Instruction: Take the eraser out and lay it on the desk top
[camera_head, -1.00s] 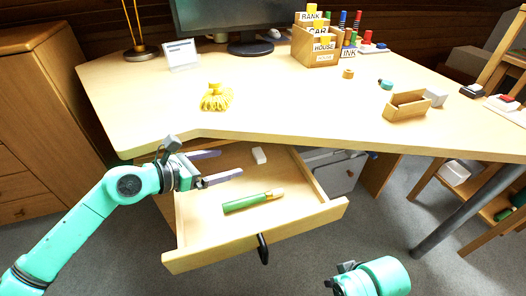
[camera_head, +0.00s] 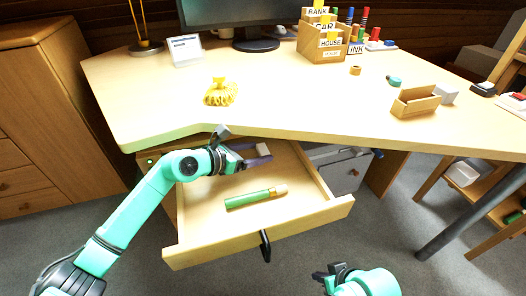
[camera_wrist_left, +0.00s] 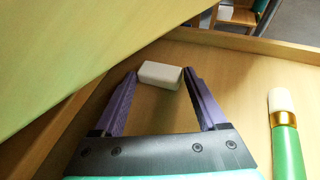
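The white eraser (camera_head: 263,149) lies in the open desk drawer (camera_head: 300,215), near its back. In the left wrist view the eraser (camera_wrist_left: 160,75) sits just ahead of the fingertips, between their lines. My left gripper (camera_head: 264,154) is open in the drawer with its purple fingers pointing at the eraser; it also shows in the left wrist view (camera_wrist_left: 160,80). I cannot tell whether a finger touches the eraser. The desk top (camera_head: 300,110) is above and behind the drawer. My right gripper (camera_head: 328,274) is at the bottom of the head view, away from the desk; its fingers are hardly visible.
The desk's front edge overhangs the drawer's back. A yellow brush-like item (camera_head: 220,93) and a small wooden box (camera_head: 415,101) stand on the desk; space between them is clear.

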